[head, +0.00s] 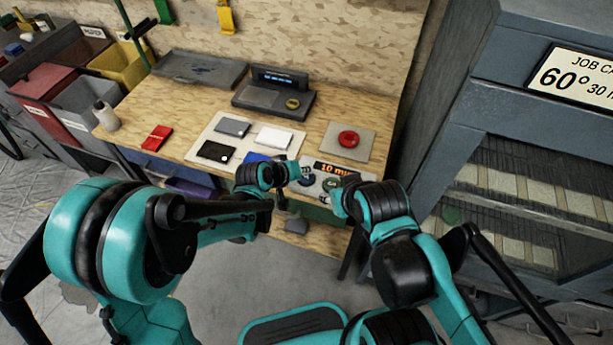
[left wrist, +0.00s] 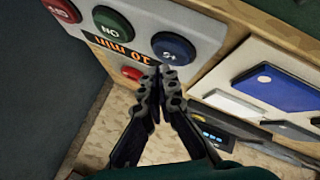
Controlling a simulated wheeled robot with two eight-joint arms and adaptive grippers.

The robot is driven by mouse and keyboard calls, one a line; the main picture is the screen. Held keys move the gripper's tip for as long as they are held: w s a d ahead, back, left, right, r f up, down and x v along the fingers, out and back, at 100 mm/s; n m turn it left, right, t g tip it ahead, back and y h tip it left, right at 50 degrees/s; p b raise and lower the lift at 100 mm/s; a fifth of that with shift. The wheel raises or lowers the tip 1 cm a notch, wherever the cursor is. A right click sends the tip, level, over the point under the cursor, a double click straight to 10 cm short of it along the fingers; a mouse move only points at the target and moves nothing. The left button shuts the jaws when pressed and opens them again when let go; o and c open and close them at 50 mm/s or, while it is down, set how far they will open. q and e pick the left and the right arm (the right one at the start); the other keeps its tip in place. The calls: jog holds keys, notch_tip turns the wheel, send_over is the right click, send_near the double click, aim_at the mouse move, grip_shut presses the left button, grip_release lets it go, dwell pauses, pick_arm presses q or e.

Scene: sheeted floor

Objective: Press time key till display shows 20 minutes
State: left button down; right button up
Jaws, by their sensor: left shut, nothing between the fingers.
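The control panel (head: 318,190) lies at the front right of the bench. Its display (head: 336,169) reads "10 min" in orange, and it also shows upside down in the left wrist view (left wrist: 125,50). A blue round key (left wrist: 173,48), marked "+5", sits beside a green key (left wrist: 112,23) and a red key (left wrist: 62,9). My left gripper (left wrist: 158,76) is shut and empty, its tips just short of the blue key in the picture; I cannot tell whether they touch. My right gripper (head: 341,203) is by the panel's right edge, its fingers too unclear to read.
A red button on a plate (head: 348,138) stands behind the panel. A pale board with black, white and blue cases (head: 257,157) lies to the left. A grey device (head: 273,94) stands at the back. A grey rack (head: 500,130) bounds the right side.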

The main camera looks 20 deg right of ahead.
aim_at(305, 179)
pick_arm(q)
jog(key=shift+f, duration=0.15)
dwell(0.3)
jog(key=shift+f+b, duration=0.3)
jog(key=shift+b, duration=0.2)
jog(key=shift+f+b, duration=0.35)
jog(key=shift+b, duration=0.05)
dwell(0.3)
dwell(0.3)
jog(key=shift+r+p, duration=0.6)
jog(key=shift+r, duration=0.2)
jog(key=shift+r+p, duration=1.9)
jog(key=shift+r, duration=0.7)
jog(key=shift+f, duration=0.1)
